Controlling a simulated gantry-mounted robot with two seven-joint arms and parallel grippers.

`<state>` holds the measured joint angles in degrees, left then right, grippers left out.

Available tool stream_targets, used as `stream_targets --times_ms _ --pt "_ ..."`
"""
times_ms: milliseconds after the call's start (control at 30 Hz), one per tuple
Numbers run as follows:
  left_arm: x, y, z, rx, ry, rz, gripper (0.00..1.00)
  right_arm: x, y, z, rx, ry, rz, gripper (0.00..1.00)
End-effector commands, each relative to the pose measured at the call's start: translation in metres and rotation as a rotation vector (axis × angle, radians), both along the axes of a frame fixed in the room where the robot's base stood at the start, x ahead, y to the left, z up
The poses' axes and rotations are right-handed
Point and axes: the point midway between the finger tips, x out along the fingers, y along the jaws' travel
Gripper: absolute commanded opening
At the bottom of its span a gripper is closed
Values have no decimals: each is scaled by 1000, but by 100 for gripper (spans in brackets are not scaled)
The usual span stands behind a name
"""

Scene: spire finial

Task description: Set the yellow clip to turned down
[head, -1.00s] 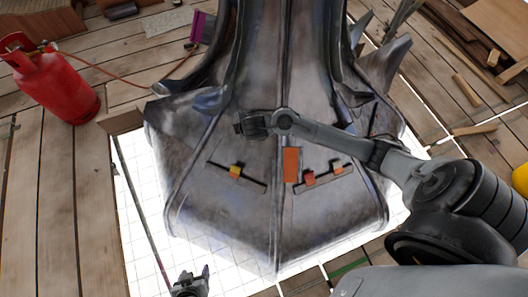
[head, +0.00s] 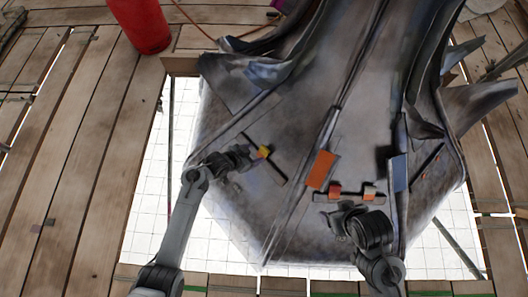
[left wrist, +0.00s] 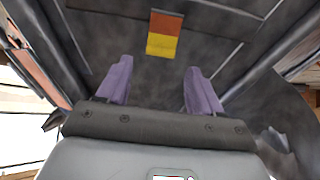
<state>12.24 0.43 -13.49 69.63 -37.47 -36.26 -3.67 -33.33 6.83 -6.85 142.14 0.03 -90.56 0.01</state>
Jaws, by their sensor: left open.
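The yellow clip (head: 263,151) sits on a thin dark rail on the left face of the grey metal spire (head: 290,110). In the left wrist view the clip (left wrist: 161,44) shows a yellow part with an orange-brown part above it. My left gripper (head: 246,156) is just left of the clip in the head view. In the left wrist view its two purple fingers (left wrist: 160,82) are spread wide with nothing between them, and the clip is ahead, apart from them. My right gripper (head: 345,212) is just below the clips on the right rail; its fingers are unclear.
An orange plate (head: 321,169) stands on the spire right of the yellow clip. Two reddish clips (head: 335,190) (head: 370,192) sit on the right rail (head: 349,198). A blue plate (head: 399,173) is farther right. A red gas cylinder (head: 140,22) stands at upper left.

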Motion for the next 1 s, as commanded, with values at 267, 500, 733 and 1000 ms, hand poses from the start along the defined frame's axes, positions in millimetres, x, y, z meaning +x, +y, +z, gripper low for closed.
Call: stream_targets --times_ms 267,500,733,1000 --pt "20 -25 -38 -1 -1 1 66 0 0 -40 0 -1 1 73" --pt "31 -39 -53 0 -2 1 66 0 0 -57 -1 0 2 73" --pt "34 -43 -57 1 0 2 66 0 0 -61 -1 0 2 73" --pt "34 -43 -56 1 0 2 61 0 0 -61 -1 0 2 73"
